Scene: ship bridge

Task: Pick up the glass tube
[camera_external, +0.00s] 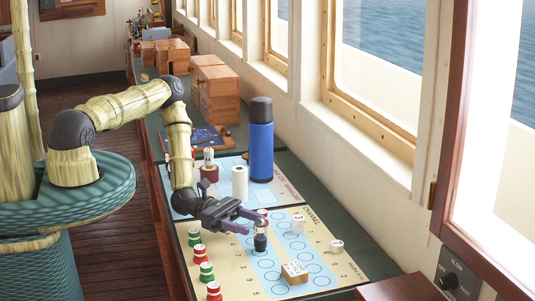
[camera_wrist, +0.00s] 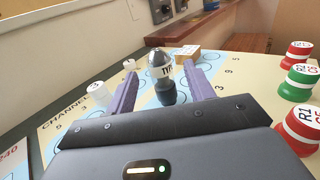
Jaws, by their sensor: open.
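The glass tube (camera_wrist: 160,63) has a clear domed top with dark lettering and a black base. It stands upright on the chart board (camera_external: 210,262), and it also shows in the external view (camera_external: 261,238) just at my fingertips. My gripper (camera_external: 256,222) reaches over the board from the left. In the wrist view my gripper (camera_wrist: 161,74) is open, with one purple finger on each side of the tube.
A wooden block (camera_external: 294,272) stands beyond the tube. White pieces (camera_external: 298,223) (camera_external: 336,246) stand to its right, and red and green pieces (camera_external: 206,271) line the left edge. A tall blue flask (camera_external: 260,140) and a white cylinder (camera_external: 240,184) stand behind. The window wall bounds the right.

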